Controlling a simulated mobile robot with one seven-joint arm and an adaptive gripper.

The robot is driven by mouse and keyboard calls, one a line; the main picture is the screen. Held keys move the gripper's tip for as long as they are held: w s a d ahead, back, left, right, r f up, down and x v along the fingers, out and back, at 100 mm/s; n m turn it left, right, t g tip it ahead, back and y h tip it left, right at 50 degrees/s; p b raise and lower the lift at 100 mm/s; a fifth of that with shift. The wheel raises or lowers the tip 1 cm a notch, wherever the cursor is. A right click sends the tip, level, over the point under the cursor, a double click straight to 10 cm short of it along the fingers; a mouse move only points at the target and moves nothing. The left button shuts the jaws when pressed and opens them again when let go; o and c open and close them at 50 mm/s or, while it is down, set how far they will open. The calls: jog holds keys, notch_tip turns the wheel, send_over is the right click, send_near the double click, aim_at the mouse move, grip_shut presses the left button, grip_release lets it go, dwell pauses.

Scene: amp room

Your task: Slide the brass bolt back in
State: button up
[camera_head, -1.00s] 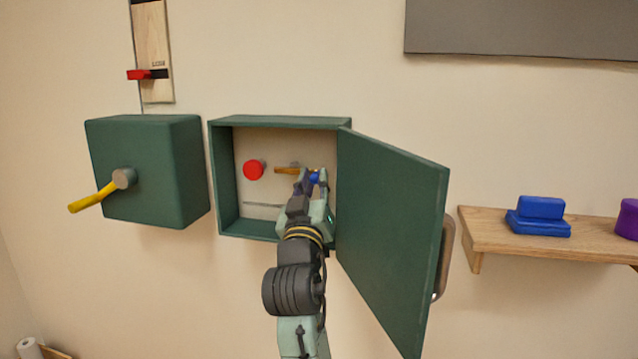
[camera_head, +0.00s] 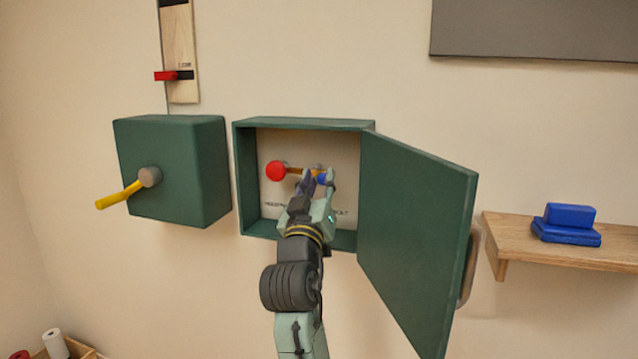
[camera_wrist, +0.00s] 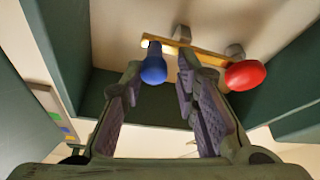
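The brass bolt (camera_wrist: 200,50) is a flat bar at the back of the open green box (camera_head: 245,190). A blue knob (camera_wrist: 153,70) is at one end of it, and a red knob (camera_wrist: 246,75) is by the other end. In the wrist view the bar runs past two grey brackets (camera_wrist: 181,33). In the head view the red knob (camera_head: 276,171) is left of my gripper (camera_head: 318,180), which partly hides the bolt. In the wrist view the fingers of my gripper (camera_wrist: 162,78) are apart, with the blue knob between their tips, close to the left finger.
The box's green door (camera_head: 415,235) stands open right of my arm. A closed green box (camera_head: 175,170) with a yellow lever (camera_head: 120,195) is on the left. A wooden shelf (camera_head: 515,247) holds a blue object (camera_head: 568,223) at right. Box walls are close around my gripper.

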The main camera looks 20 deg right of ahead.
jog(key=shift+s, duration=0.1)
jog(key=v, duration=1.2)
